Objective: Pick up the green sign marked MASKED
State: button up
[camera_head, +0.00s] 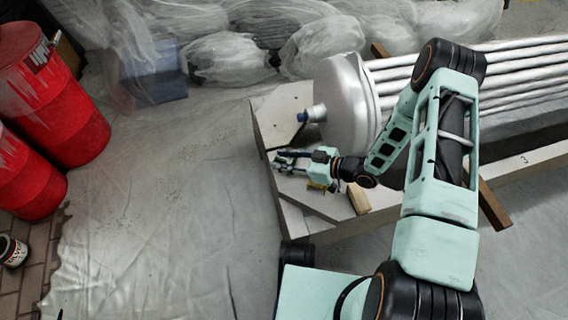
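My gripper (282,161) is low over the left end of a pale board platform, pointing left. Its dark fingers are small in the picture, and I cannot tell whether they are apart or closed on something. I cannot make out a green sign anywhere in this view; the gripper and arm hide part of the platform. A small yellow piece (316,187) shows just below the gripper body; I cannot tell what it is.
The platform (310,217) bears a small wooden block (358,198) and a large silver vessel (345,95) with long pipes (520,65). Red drums (52,95) and a can (12,251) are at the left. Plastic-wrapped bundles (225,60) line the back. The sheeted floor between is clear.

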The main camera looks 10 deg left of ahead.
jog(key=shift+w+a+f, duration=0.1)
jog(key=shift+a+f, duration=0.05)
jog(key=shift+a, duration=0.15)
grip_shut()
